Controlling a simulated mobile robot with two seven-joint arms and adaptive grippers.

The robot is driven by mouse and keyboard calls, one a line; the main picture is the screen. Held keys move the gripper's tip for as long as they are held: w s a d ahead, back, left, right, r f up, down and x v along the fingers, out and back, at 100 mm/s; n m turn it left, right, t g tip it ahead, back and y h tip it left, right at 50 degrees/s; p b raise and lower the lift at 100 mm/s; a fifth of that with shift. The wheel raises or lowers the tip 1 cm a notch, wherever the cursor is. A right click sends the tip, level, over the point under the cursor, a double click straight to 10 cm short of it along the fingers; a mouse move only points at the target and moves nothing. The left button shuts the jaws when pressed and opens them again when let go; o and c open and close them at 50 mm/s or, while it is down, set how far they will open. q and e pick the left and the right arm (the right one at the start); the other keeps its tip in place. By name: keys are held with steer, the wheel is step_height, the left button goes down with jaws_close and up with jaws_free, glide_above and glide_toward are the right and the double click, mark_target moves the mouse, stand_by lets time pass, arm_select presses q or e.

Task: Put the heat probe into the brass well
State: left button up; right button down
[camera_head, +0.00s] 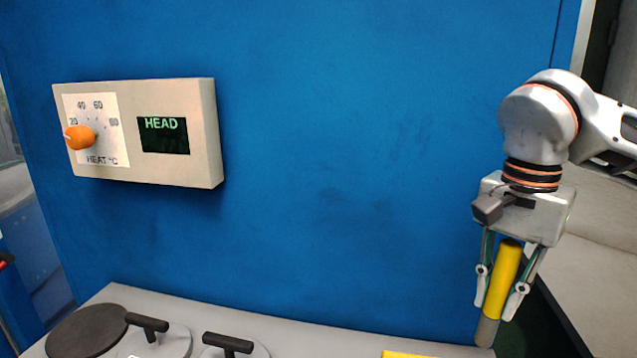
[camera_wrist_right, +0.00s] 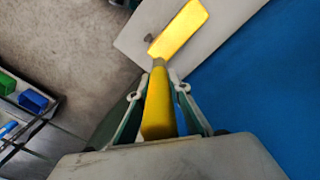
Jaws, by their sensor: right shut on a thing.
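The heat probe has a yellow handle (camera_head: 503,280) and a grey tip (camera_head: 486,331) pointing down. My right gripper (camera_head: 497,302) is shut on the yellow handle, at the right of the head view. The probe leans slightly, its tip down and to the left, near the right end of the grey ledge. In the right wrist view, the handle (camera_wrist_right: 158,105) lies between the fingers (camera_wrist_right: 159,92). I cannot make out the brass well in either view. My left gripper is not in view.
A blue panel (camera_head: 340,170) carries a beige box (camera_head: 205,130) with an orange knob (camera_head: 79,137) and a display reading HEAD. The grey ledge (camera_head: 310,335) below holds dark-handled discs (camera_head: 150,325) and a yellow block (camera_wrist_right: 180,30). Blue and green bins (camera_wrist_right: 33,101) stand left in the wrist view.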

steer(key=w+a+f+n, duration=0.4)
steer(key=w+f+n, duration=0.1)
steer(key=n, duration=0.2)
steer(key=shift+a, duration=0.25)
steer(key=shift+s+a, duration=0.1)
stand_by(0.8)
